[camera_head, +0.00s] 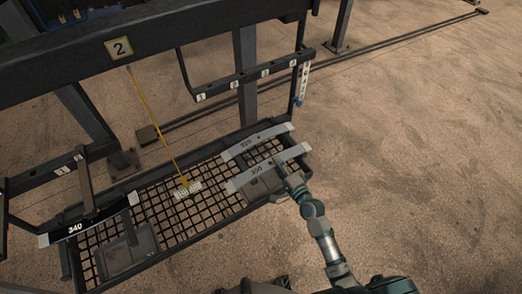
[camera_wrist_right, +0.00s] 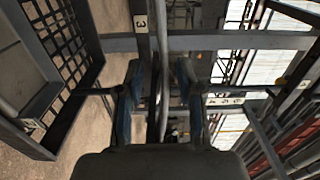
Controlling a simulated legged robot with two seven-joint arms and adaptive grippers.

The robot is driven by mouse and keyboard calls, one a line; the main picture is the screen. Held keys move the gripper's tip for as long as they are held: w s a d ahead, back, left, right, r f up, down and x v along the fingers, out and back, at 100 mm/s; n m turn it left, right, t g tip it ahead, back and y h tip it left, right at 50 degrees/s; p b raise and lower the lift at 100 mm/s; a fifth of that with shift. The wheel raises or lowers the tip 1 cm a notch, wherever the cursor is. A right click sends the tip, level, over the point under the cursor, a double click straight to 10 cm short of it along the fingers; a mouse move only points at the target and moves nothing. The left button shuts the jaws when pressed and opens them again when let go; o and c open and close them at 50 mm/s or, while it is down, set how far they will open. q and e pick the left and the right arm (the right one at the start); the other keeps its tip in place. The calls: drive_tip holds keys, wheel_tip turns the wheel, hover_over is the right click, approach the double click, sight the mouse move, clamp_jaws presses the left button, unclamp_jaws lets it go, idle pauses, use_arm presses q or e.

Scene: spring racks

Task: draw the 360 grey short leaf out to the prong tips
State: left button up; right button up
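Two light grey leaves lie at the right end of the mesh rack. The nearer grey leaf (camera_head: 262,170) bears a small number that looks like 360; the farther grey leaf (camera_head: 256,141) has a number too small to read surely. My right gripper (camera_head: 292,181) is at the near side of the nearer leaf, towards its right end. In the right wrist view, the two blue-padded fingers (camera_wrist_right: 160,105) stand apart, with a thin grey leaf edge (camera_wrist_right: 161,60) running between them and gaps on both sides. The prong tips cannot be made out. My left gripper is not in view.
A dark leaf (camera_head: 75,228) marked 340 lies at the rack's left end. A beam with a 2 plate (camera_head: 119,48) crosses above. A yellow line drops to a white tag (camera_head: 188,189) on the mesh tray. A numbered bar (camera_head: 240,80) hangs behind. Floor at right is clear.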

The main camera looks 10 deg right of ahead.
drive_tip(key=shift+f, duration=0.1)
drive_tip(key=v, duration=1.2)
drive_tip(key=s+d+f+n+g+h, duration=0.1)
drive_tip(key=s+f+n+g, duration=0.2)
drive_tip(key=f, duration=0.9)
drive_tip(key=s+d+f+n+g+h, duration=0.15)
drive_tip(key=s+f, duration=0.25)
drive_tip(key=f, duration=0.8)
drive_tip(key=s+d+f+n+g+h, duration=0.1)
drive_tip(key=s+f+n+g+h, duration=0.2)
drive_tip(key=f, duration=0.9)
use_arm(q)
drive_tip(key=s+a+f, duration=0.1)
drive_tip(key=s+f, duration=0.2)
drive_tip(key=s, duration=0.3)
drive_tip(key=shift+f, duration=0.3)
use_arm(e)
drive_tip(key=s+f+n+g, duration=0.2)
drive_tip(key=s+f, duration=0.3)
drive_tip(key=s, duration=0.3)
drive_tip(key=s+f+n+g, duration=0.3)
drive_tip(key=s+f, duration=0.3)
drive_tip(key=s, duration=0.3)
drive_tip(key=s+a+f+n+g, duration=0.1)
drive_tip(key=s+f+n+g, duration=0.2)
drive_tip(key=s+f, duration=0.3)
drive_tip(key=s+n, duration=0.1)
drive_tip(key=s, duration=0.2)
drive_tip(key=shift+s+h, duration=0.15)
drive_tip(key=shift+h, duration=0.2)
